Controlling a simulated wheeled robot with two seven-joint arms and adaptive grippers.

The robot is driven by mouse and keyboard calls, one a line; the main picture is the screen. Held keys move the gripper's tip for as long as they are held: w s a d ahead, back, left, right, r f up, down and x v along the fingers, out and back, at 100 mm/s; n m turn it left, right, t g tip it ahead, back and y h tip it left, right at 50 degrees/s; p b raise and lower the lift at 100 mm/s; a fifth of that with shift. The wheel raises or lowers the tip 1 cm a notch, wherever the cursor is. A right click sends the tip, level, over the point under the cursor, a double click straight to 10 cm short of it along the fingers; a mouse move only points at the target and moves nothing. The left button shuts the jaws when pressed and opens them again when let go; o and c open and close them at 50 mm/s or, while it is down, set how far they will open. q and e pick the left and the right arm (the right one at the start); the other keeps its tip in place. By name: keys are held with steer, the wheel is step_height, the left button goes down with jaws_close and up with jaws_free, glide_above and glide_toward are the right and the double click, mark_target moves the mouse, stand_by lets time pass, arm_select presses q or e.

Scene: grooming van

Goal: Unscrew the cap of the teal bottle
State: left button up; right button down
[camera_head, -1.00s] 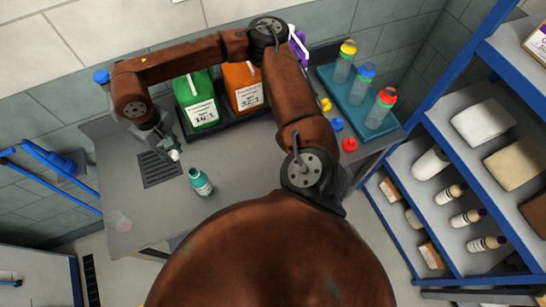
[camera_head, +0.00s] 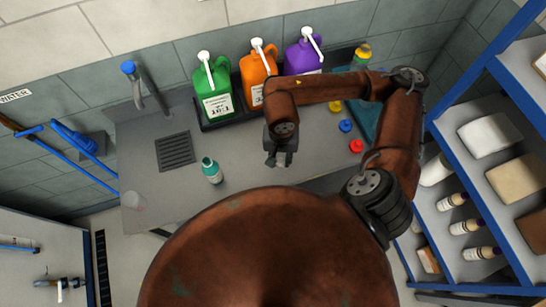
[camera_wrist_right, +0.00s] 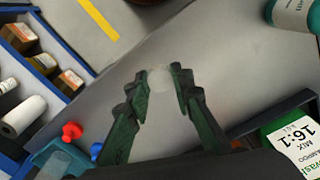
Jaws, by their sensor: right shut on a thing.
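The teal bottle (camera_head: 213,171), with a white label, stands upright on the grey counter (camera_head: 235,180). Its top looks teal, but I cannot tell if a cap is on it. Part of it shows at the upper right edge of the right wrist view (camera_wrist_right: 294,14). My right gripper (camera_head: 279,160) is over the counter, to the right of the bottle and apart from it. In the right wrist view its fingertips (camera_wrist_right: 168,80) are shut on a small whitish, translucent round thing (camera_wrist_right: 182,74). I cannot tell what this thing is. My left gripper is not in view.
Green (camera_head: 213,85), orange (camera_head: 257,68) and purple (camera_head: 303,55) jugs stand along the wall. Yellow, blue and red (camera_head: 356,146) caps lie by a teal tray (camera_head: 362,115). Blue shelves (camera_head: 480,90) stand right.

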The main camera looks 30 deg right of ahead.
steer(key=s+m+p, duration=0.1)
steer(key=s+m, duration=0.2)
steer(key=s, duration=0.3)
glide_toward(264, 167)
steer(key=d+f, duration=0.1)
steer(key=d, duration=0.1)
steer(key=d+f, duration=0.1)
steer(key=shift+d+f, duration=0.25)
steer(key=shift+d, duration=0.15)
steer(key=shift+w+f, duration=0.45)
steer(key=shift+f, duration=0.25)
step_height(264, 167, down, 2)
steer(key=shift+s+f+p, duration=0.1)
steer(key=shift+f+p, duration=0.05)
steer(key=shift+p, duration=0.45)
steer(key=shift+f, duration=0.25)
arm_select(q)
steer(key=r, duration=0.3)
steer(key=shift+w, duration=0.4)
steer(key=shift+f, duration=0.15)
arm_select(e)
steer(key=shift+f, duration=0.1)
